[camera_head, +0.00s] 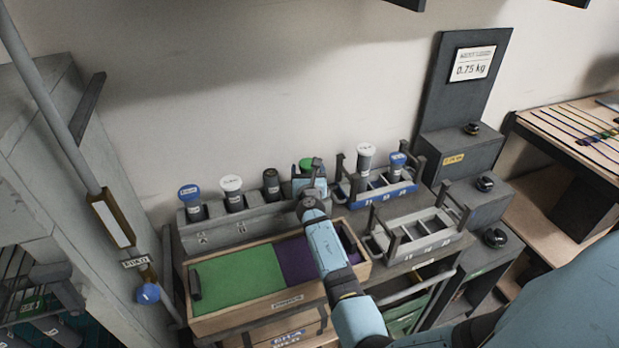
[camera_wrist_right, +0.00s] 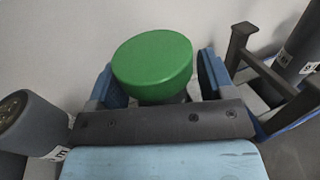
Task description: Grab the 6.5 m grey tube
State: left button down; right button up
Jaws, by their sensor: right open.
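Several capped tubes stand upright in the long grey rack (camera_head: 225,232) at the back: a blue-capped tube (camera_head: 189,198), a white-capped tube (camera_head: 232,190), a dark grey-capped tube (camera_head: 271,182) and a green-capped tube (camera_head: 307,164). Their labels are too small to read, so I cannot tell which is 6.5 m. My right gripper (camera_head: 308,180) is at the green-capped tube. In the right wrist view the green cap (camera_wrist_right: 152,62) shows between the open fingers, and the grey-capped tube (camera_wrist_right: 28,122) is outside them at left. My left gripper is not in view.
A blue rack (camera_head: 376,190) holds a white-capped and a blue-capped tube just right of the gripper. A grey rack (camera_head: 425,237) in front looks empty. A wooden tray (camera_head: 262,312) with green and purple compartments lies below my arm; a dark cylinder (camera_head: 195,282) is at its left edge.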

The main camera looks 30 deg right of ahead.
grip_shut()
jog(key=shift+r, duration=0.1)
dwell(0.3)
